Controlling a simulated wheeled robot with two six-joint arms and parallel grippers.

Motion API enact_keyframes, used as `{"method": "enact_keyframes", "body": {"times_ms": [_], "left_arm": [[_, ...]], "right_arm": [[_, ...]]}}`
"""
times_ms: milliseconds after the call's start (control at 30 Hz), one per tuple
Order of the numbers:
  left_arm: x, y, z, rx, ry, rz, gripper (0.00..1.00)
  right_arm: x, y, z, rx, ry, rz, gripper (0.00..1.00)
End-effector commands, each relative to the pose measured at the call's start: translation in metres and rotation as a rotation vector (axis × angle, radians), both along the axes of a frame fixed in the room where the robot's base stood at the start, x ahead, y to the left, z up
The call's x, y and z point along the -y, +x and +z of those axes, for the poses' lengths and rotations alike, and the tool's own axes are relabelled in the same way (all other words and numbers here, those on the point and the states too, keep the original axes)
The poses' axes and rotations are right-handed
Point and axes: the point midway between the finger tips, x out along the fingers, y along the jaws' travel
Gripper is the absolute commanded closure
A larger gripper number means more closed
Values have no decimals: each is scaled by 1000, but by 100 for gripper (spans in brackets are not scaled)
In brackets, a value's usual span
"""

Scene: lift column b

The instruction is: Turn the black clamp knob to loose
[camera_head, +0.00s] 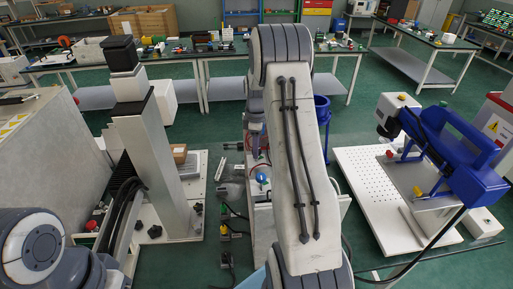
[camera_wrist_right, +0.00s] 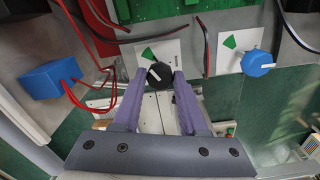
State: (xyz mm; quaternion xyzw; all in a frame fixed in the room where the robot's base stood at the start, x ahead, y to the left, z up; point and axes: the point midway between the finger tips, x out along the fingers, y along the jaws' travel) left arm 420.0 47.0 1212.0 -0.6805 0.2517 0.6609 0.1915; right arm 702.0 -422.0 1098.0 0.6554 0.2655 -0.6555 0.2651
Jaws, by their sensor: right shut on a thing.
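The black clamp knob (camera_wrist_right: 160,75) shows in the right wrist view, with a white pointer mark slanting to its upper left. It sits at the lower edge of a white card (camera_wrist_right: 172,50) with a green wedge (camera_wrist_right: 148,53). The two purple fingers of my right gripper (camera_wrist_right: 157,77) stand on either side of the knob and are shut on it. In the head view my own arm hides the knob. My left gripper is out of view.
A blue knob (camera_wrist_right: 257,63) with its own white card and green wedge is to the right. A blue box (camera_wrist_right: 52,79) with red wires is at the left. Black and red cables run close above the gripper. In the head view, a blue machine (camera_head: 455,160) stands on a white board.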

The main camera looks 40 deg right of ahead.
Motion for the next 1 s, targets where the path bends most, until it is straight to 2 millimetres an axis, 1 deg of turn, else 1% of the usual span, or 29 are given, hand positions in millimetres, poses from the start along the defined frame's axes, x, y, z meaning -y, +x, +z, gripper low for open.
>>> {"method": "enact_keyframes", "body": {"times_ms": [1000], "left_arm": [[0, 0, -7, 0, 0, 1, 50]], "right_arm": [[0, 0, 2, 0, -1, -951, 100]]}}
